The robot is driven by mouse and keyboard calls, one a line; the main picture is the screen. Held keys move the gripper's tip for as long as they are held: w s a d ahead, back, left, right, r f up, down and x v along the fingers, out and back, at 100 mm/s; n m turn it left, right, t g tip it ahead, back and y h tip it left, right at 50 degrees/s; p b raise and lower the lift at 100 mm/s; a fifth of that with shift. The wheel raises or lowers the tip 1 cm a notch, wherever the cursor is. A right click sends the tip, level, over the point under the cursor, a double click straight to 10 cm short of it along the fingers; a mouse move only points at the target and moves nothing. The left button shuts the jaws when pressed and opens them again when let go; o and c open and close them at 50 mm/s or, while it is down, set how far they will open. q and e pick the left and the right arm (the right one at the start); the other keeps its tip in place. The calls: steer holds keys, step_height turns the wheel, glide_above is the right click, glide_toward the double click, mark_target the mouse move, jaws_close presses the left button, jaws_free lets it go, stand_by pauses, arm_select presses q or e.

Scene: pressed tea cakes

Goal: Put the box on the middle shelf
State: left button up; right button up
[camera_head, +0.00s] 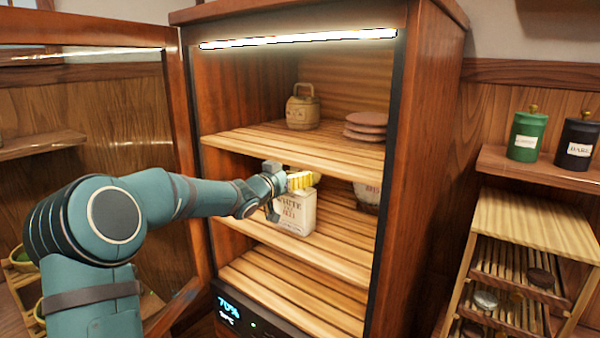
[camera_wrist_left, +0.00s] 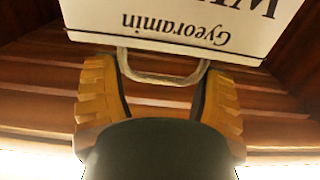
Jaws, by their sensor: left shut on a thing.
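The box (camera_head: 297,215) is white with dark lettering and stands upright inside the cabinet, at the left part of the middle shelf (camera_head: 345,240). I cannot tell whether its base rests on the shelf or hangs just above it. My left gripper (camera_head: 300,181) reaches in from the left, with its yellow fingers at the top of the box. In the left wrist view the box (camera_wrist_left: 180,22) shows upside-down lettering. Its pale loop handle (camera_wrist_left: 165,79) lies between the fingers of my left gripper (camera_wrist_left: 160,74), which is shut on it. My right gripper is not in view.
The cabinet's glass door (camera_head: 184,150) stands open at the left. The upper shelf (camera_head: 300,146) above my gripper holds a wooden pail (camera_head: 303,107) and stacked discs (camera_head: 367,124). The lower shelf (camera_head: 290,290) looks bare.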

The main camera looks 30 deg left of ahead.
arm_select(q)
steer(key=w, duration=0.2)
steer(key=shift+w+d, duration=0.15)
steer(key=shift+w, duration=0.25)
steer(key=shift+w+f, duration=0.1)
steer(key=shift+f, duration=0.1)
steer(key=o, duration=1.2)
steer(key=shift+f, duration=0.1)
